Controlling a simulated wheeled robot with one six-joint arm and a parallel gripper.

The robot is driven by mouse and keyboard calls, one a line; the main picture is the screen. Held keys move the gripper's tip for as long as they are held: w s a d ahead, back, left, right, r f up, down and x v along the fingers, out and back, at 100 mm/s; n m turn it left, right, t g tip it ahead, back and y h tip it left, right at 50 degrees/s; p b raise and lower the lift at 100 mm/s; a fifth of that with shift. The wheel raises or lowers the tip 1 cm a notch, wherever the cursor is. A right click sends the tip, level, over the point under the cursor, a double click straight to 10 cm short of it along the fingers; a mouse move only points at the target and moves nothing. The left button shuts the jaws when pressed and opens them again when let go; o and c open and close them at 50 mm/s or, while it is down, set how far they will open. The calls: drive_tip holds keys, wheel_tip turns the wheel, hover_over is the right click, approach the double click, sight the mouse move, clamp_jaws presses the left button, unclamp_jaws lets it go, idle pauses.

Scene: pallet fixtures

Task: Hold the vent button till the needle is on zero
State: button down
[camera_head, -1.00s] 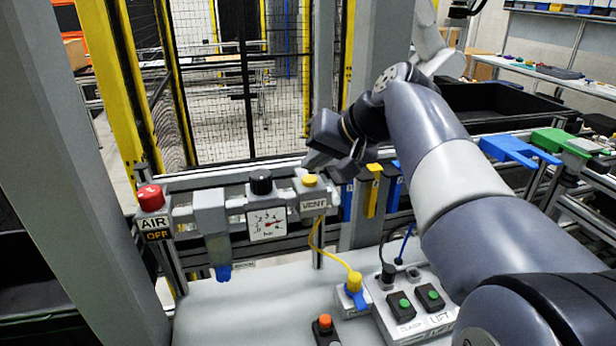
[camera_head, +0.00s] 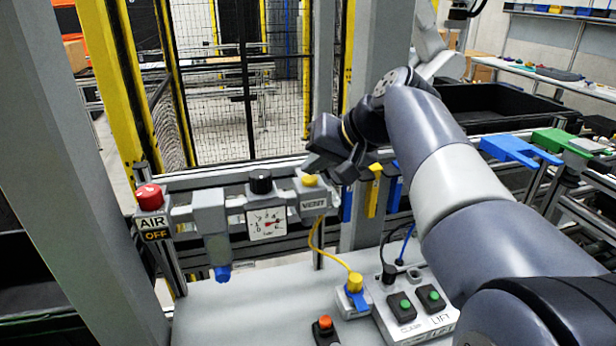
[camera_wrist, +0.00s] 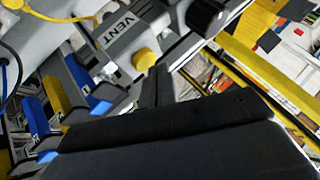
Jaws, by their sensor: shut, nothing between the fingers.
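The yellow vent button (camera_head: 309,181) sits on top of the grey block marked VENT (camera_head: 313,203). It also shows in the wrist view (camera_wrist: 144,61), with the VENT label beside it. My gripper (camera_head: 316,165) is shut and empty, its fingertips just above the button. In the wrist view the fingertips (camera_wrist: 160,78) lie close beside the button; I cannot tell whether they touch it. The white gauge (camera_head: 267,223) hangs left of the vent block. Its reddish needle points to the right side of the dial, away from the left end; the exact reading is too small to tell.
A black knob (camera_head: 261,185) stands above the gauge. A red AIR button (camera_head: 149,197) with an OFF label is at far left. Mesh fencing stands behind.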

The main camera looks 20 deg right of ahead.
sight(314, 181)
drive_tip(key=shift+f+b, duration=0.35)
drive_tip(key=shift+f, duration=0.15)
idle(1.1)
drive_tip(key=shift+r, duration=0.15)
idle(3.0)
drive_tip(key=shift+r+p, duration=0.8)
drive_tip(key=shift+p, duration=0.05)
wheel_tip(314, 181, up, 5)
drive_tip(key=p, duration=0.4)
drive_tip(key=shift+r, duration=0.1)
